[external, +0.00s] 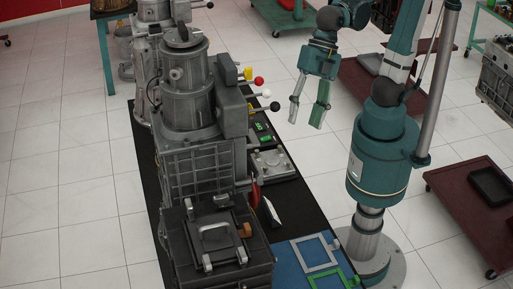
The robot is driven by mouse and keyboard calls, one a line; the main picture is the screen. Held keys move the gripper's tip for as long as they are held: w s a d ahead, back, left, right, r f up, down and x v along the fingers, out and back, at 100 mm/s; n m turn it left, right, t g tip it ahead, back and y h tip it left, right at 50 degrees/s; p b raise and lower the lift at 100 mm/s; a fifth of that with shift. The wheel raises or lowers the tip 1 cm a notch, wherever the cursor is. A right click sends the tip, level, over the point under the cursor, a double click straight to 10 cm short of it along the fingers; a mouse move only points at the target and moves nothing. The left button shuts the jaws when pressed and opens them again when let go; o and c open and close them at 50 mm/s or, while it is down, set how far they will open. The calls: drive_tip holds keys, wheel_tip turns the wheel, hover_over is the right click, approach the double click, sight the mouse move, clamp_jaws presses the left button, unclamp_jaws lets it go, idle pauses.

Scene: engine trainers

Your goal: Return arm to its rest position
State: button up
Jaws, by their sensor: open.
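My gripper (309,102) hangs in the air at the upper middle of the external view, with its fingers pointing down. The two fingers, one grey and one green, are apart, and nothing shows between them. The gripper appears to the right of the engine trainer (187,100) and its coloured-knob levers. My arm is raised and bent, with its upper part cut off by the top edge of the picture. My base stands on the floor to the right of the black bench (307,207).
The bench carries a scale-like device (272,164), a dark box with a handle (215,245), a blue mat (292,256) with a grey frame (316,254) and a green frame. Dark red carts (470,205) stand at right. Tiled floor is open at left.

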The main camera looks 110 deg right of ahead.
drive_tip(key=s+d+f+m+t+h+b, duration=0.1)
drive_tip(key=d+f+m, duration=0.3)
drive_tip(key=d, duration=0.5)
drive_tip(key=s+d+f+m+t+h, duration=0.1)
drive_tip(key=s+d+f+m, duration=0.3)
drive_tip(key=d+m, duration=0.4)
drive_tip(key=s+d+f+m+t+h+b, duration=0.1)
drive_tip(key=d+f+m, duration=0.4)
drive_tip(key=d, duration=0.6)
drive_tip(key=shift+s+f+m+h+b, duration=0.2)
drive_tip(key=shift+s+m+h+b, duration=0.2)
drive_tip(key=shift+s+m, duration=0.35)
